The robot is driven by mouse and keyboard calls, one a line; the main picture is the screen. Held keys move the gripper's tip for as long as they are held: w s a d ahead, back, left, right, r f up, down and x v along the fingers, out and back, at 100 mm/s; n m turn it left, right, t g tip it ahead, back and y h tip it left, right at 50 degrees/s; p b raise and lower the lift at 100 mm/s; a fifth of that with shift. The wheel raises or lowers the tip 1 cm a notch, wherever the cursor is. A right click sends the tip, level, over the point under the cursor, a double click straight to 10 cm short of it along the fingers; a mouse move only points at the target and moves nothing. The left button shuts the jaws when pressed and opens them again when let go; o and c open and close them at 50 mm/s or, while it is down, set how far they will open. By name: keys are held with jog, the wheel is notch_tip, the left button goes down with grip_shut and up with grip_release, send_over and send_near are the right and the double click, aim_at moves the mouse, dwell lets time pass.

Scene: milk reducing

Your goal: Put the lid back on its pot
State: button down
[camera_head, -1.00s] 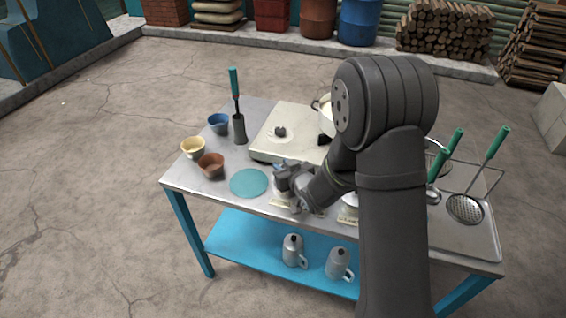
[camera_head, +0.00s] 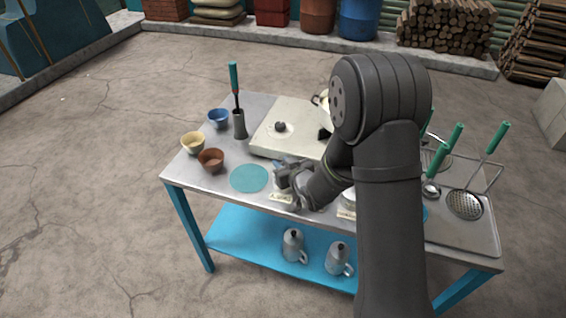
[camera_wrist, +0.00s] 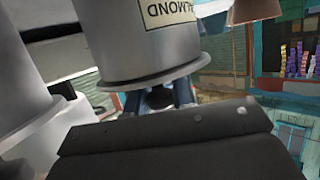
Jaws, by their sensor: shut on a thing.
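In the wrist view a grey metal pot (camera_wrist: 140,35) fills the top middle, its ALMOND label (camera_wrist: 168,9) upside down in the picture. Its rim end faces my gripper (camera_wrist: 160,98). A dark round knob (camera_wrist: 158,97), apparently the lid's, is between my blue fingers, and they are shut on it. The lid appears to be at the pot's rim; I cannot tell whether it is fully seated. In the head view my gripper (camera_head: 284,176) is over the table's front edge, above a pale label (camera_head: 281,197). The pot there is mostly hidden by the wrist.
Other metal pots stand close by in the wrist view (camera_wrist: 20,90). A teal disc (camera_head: 249,179) lies left of my gripper. Three cups, including a brown one (camera_head: 211,160), stand further left. A pale hob (camera_head: 262,145) lies behind. Ladles and a skimmer (camera_head: 465,204) are at right.

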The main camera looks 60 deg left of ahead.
jog(key=shift+f, duration=0.1)
jog(key=c, duration=1.1)
grip_release()
jog(key=shift+c, duration=0.2)
jog(key=v, duration=1.7)
jog(key=shift+d, duration=0.25)
jog(key=v, duration=0.6)
jog(key=shift+a, duration=0.1)
